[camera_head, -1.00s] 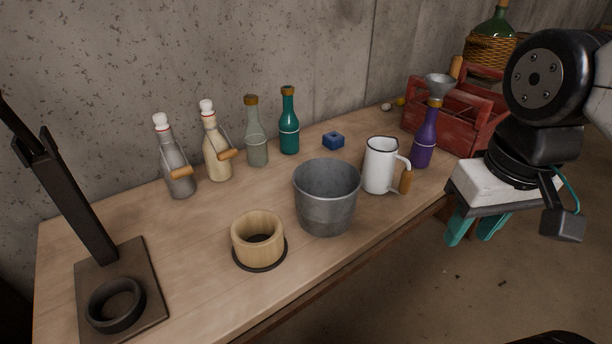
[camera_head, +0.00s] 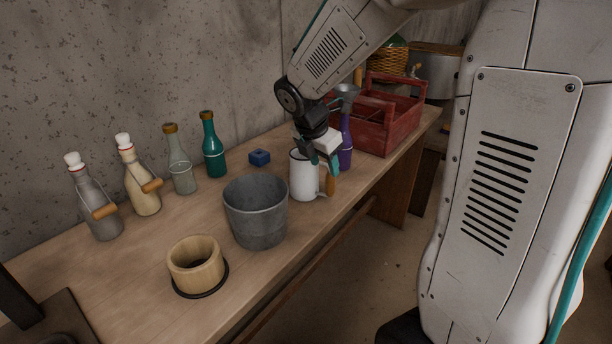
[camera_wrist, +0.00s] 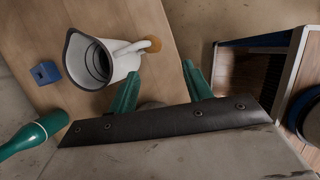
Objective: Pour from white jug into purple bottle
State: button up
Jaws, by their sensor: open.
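The white jug (camera_head: 303,180) stands upright on the bench, its wooden-gripped handle towards the front right. A grey funnel (camera_head: 347,90) sits over the bottle's mouth.
A blue block (camera_head: 260,158) and a teal bottle (camera_head: 212,150) are behind. A red crate (camera_head: 390,135) stands close to the purple bottle's right.

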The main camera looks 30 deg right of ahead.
aim_at(328, 178)
jog(key=shift+n, duration=0.7)
jog(key=x, duration=0.6)
jog(key=w+x, duration=0.1)
jog(key=x, duration=0.2)
jog(key=shift+d+r, duration=0.1)
jog(key=shift+d, duration=0.2)
grip_shut()
